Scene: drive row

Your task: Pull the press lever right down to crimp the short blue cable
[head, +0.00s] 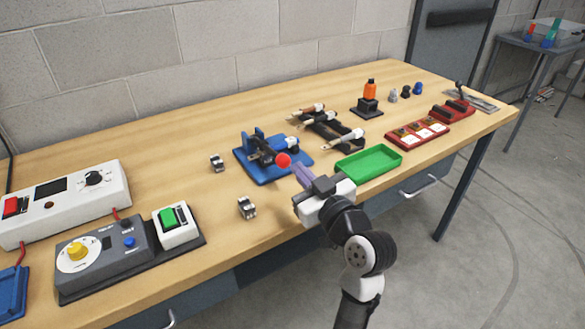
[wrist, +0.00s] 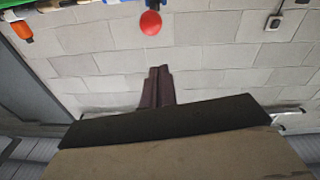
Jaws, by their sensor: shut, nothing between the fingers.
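The press has a blue base (head: 290,171) and dark metal parts, and stands mid-table in the head view. Its lever ends in a red ball knob (head: 283,160), on the press's near right side. The knob also shows at the top of the wrist view (wrist: 151,22). My gripper (head: 298,170) is shut and empty, its fingertips close to the knob in the head view. In the wrist view the closed fingers (wrist: 158,80) point toward the knob, with a visible gap in the picture. I cannot make out the short blue cable.
A green tray (head: 368,162) lies right of my gripper. Tools on a dark rack (head: 330,127) stand behind it. Small metal blocks (head: 247,207) lie left of my arm. Control boxes (head: 105,253) fill the left front. Bare wood lies behind the press.

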